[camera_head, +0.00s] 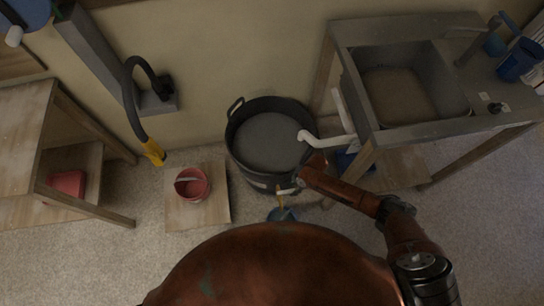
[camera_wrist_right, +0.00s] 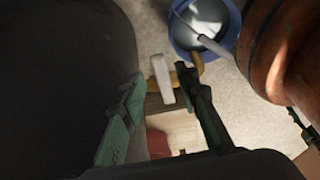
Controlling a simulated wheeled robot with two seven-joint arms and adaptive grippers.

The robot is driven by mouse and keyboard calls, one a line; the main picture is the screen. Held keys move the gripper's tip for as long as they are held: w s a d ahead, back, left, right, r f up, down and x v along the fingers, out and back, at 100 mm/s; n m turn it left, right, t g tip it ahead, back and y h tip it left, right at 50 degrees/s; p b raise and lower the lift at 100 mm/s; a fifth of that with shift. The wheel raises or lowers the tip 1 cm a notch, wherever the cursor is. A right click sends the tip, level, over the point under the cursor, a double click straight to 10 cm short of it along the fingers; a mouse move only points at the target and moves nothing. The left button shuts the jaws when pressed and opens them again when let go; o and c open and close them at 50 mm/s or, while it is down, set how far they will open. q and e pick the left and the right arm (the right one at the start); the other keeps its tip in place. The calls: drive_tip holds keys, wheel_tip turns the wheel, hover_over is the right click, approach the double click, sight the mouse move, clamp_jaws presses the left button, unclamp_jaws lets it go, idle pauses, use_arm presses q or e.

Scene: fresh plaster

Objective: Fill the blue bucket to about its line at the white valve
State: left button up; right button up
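The blue bucket (camera_head: 283,214) stands on the floor at the front of the black tub (camera_head: 236,150), partly hidden by my body. In the right wrist view the blue bucket (camera_wrist_right: 231,47) shows its rim and a pale surface inside; a pale streak crosses it, and I cannot tell whether it is liquid or a handle. I cannot make out the line. The white valve (camera_wrist_right: 162,78) has an upright white lever beside a brass spout (camera_wrist_right: 187,74). My right gripper (camera_wrist_right: 165,112) is open, its green fingers apart on either side of the lever's line. My left gripper is out of view.
The tub holds grey liquid, and a white pipe (camera_head: 327,140) from the sink (camera_head: 366,97) reaches over it. A red bucket (camera_head: 192,186) stands on a wooden board (camera_head: 215,212) to the left. A yellow-tipped hose (camera_head: 153,150) hangs by the wall. A wooden table (camera_head: 25,125) is at far left.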

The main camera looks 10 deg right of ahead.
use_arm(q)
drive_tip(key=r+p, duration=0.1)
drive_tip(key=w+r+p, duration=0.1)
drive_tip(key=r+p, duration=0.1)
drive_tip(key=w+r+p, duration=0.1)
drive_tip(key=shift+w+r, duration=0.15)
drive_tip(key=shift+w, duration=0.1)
use_arm(e)
drive_tip(key=v, duration=0.7)
drive_tip(key=shift+d, duration=0.1)
drive_tip(key=shift+r, duration=0.1)
drive_tip(key=s+d+f+m+t+h+p, duration=0.2)
drive_tip(key=s+d+f+m+p, duration=0.3)
drive_tip(key=s+d+f+m, duration=0.9)
use_arm(q)
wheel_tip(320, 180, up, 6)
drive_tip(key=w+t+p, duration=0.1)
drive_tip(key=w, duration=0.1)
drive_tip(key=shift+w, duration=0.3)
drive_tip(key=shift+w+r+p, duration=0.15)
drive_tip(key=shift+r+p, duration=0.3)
drive_tip(key=shift+p, duration=0.2)
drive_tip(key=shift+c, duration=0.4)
use_arm(e)
drive_tip(key=s+d+f+m, duration=0.1)
drive_tip(key=s, duration=1.7)
drive_tip(key=s+d+f+m+g+h, duration=0.1)
drive_tip(key=s+f+m, duration=0.1)
drive_tip(key=s, duration=1.6)
drive_tip(key=shift+h, duration=0.3)
